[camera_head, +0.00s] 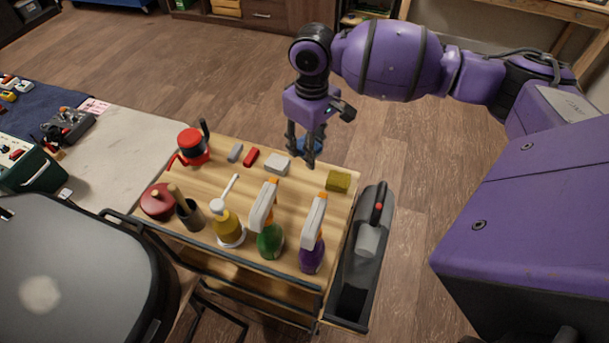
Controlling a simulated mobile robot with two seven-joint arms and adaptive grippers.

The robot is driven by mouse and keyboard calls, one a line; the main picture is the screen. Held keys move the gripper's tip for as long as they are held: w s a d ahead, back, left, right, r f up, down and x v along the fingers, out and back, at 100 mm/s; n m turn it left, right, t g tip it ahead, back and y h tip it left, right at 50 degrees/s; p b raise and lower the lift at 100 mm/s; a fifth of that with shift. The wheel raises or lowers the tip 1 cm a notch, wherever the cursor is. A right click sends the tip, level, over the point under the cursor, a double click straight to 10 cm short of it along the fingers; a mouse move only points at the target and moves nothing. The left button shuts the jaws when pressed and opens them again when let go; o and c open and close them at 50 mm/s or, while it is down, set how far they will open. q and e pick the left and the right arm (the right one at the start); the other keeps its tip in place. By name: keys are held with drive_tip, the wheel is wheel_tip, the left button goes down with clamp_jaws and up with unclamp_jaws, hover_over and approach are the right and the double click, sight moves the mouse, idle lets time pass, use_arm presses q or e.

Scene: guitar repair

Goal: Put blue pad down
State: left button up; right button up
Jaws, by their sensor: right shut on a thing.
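My right gripper (304,148) points down over the far right part of the wooden cart top (205,216). It is shut on the blue pad (309,146), which shows between and behind the dark fingers. Whether the pad touches the cart top or hangs just above it, I cannot tell. My left gripper is not in view.
Close by on the cart stand a white-grey block (277,164), a red block (251,157), a grey block (235,152) and a yellow sponge (338,180). Green (270,238) and purple (312,247) spray bottles stand nearer. A grey side bin (352,303) hangs at right.

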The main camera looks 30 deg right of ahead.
hover_over(310, 178)
wheel_tip(310, 178, down, 5)
drive_tip(key=shift+r, duration=0.1)
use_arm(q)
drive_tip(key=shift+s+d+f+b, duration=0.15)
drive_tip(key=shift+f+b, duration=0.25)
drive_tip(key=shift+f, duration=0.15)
use_arm(e)
drive_tip(key=shift+f, duration=2.6)
drive_tip(key=shift+f, duration=0.1)
drive_tip(key=o, duration=1)
drive_tip(key=shift+f, duration=0.1)
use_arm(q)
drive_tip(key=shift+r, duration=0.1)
